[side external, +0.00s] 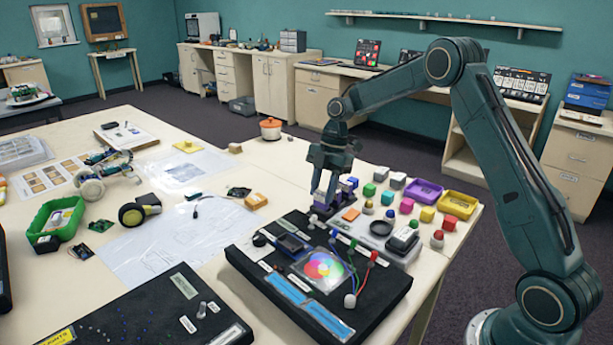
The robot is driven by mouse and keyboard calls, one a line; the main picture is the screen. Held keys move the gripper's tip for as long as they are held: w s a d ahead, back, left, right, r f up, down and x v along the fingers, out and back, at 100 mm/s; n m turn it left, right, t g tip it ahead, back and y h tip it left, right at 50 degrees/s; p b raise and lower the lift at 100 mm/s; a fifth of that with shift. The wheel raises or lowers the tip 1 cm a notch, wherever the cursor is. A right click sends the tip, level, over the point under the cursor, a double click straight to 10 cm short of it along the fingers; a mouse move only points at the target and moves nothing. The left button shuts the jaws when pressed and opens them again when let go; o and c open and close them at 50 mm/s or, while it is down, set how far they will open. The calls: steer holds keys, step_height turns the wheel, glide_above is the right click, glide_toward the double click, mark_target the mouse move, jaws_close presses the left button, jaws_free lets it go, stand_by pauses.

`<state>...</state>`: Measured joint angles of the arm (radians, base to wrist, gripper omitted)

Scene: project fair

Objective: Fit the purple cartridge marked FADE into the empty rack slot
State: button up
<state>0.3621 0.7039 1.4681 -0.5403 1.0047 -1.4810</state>
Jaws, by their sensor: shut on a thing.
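My gripper (328,188) points down over the table behind the black display board. It is shut on a small purple piece (319,196), which looks like the purple cartridge; its FADE marking is too small to read. Another purple-blue patch (350,184) shows just right of the fingers, on or beside a dark low holder that looks like the rack. My fingers hide much of this spot. I cannot tell which slot is empty, or whether the held piece is above the rack or inside it.
The black board (375,300) with a colour wheel and wires stands in front. Coloured blocks and pegs, a purple tray (424,191) and a yellow tray (458,204) crowd the right.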

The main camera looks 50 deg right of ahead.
steer(key=shift+f, duration=0.65)
stand_by(0.5)
steer(key=o, duration=1)
steer(key=shift+o, duration=0.7)
steer(key=o, duration=0.3)
steer(key=shift+r, duration=0.15)
steer(key=shift+r, duration=3.35)
